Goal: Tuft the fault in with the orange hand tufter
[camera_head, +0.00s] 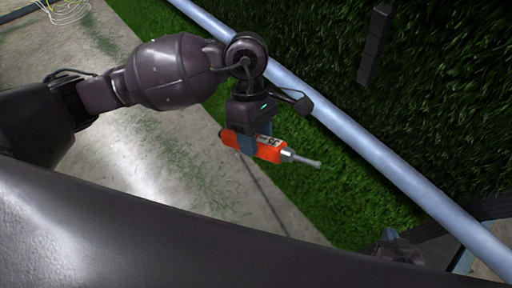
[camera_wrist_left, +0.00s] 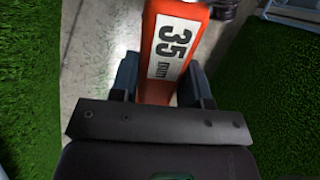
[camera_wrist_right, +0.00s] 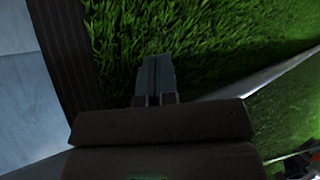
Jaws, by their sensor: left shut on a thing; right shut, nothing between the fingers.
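The orange hand tufter (camera_head: 268,149) is held by my left gripper (camera_head: 246,146), which is shut around its body. Its metal tip points right and slightly down in the head view, in front of the turf. In the left wrist view the tufter (camera_wrist_left: 165,50) shows a white "35 mm" label between the two fingers (camera_wrist_left: 160,85). My right gripper (camera_wrist_right: 155,80) is shut and empty, its fingers together over green turf (camera_wrist_right: 200,45) in the right wrist view. No fault in the turf can be made out.
A pale blue-grey rail (camera_head: 355,150) runs diagonally across the turf (camera_head: 440,90). A dark block (camera_head: 374,45) sits on the upper turf. Concrete floor (camera_head: 150,160) with scattered green bits lies to the left. A wire basket (camera_head: 65,10) stands at the top left.

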